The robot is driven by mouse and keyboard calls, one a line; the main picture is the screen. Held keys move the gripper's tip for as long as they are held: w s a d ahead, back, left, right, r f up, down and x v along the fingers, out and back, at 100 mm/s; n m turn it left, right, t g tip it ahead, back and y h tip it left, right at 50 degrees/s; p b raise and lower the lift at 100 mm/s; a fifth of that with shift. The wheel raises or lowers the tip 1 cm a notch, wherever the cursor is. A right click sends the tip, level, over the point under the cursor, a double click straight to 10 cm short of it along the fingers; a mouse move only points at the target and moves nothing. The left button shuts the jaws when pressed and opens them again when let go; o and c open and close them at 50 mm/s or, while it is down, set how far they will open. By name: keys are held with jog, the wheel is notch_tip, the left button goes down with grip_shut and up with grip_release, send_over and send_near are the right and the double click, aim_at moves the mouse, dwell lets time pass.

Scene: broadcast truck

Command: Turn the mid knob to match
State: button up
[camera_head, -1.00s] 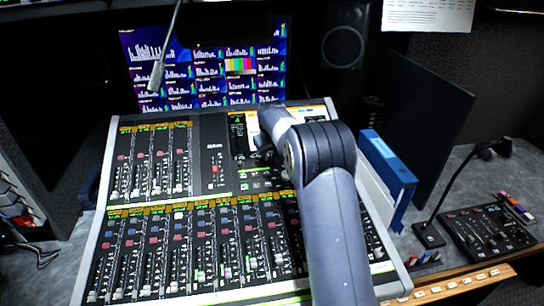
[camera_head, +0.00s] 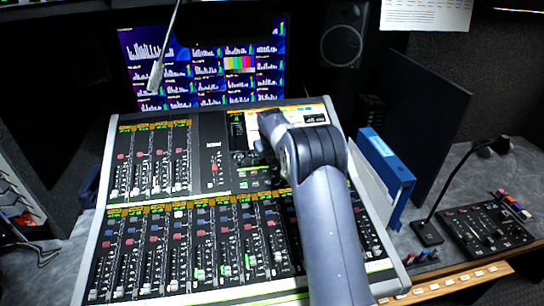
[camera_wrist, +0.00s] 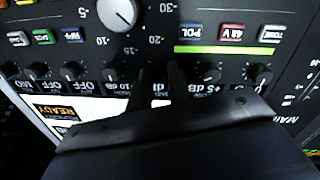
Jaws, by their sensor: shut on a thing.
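In the wrist view my gripper (camera_wrist: 160,73) has its two dark fingers pointing at a row of small knobs on the mixing console, with a narrow gap between them. The fingers sit in the row where the mid knob belongs, shut on it, and hide nearly all of it; its pointer cannot be read. A small knob (camera_wrist: 112,72) shows to the left of the fingers and another knob (camera_wrist: 212,73) to the right. In the head view my gripper (camera_head: 262,146) is down at the console's upper right section, mostly hidden behind my wrist.
The console (camera_head: 214,190) carries several rows of faders. In the wrist view a large white knob (camera_wrist: 118,12) and lit buttons lie beyond the row. A blue binder (camera_head: 388,165) stands right of the console. A gooseneck microphone (camera_head: 157,75) hangs over its back left.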

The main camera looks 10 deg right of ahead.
grip_shut()
jog(key=shift+n, duration=0.3)
jog(key=shift+n+t+b, duration=0.3)
jog(key=shift+n+b, duration=0.05)
jog(key=shift+n, duration=2.25)
jog(key=o, duration=0.6)
grip_release()
jog(key=shift+o, duration=0.2)
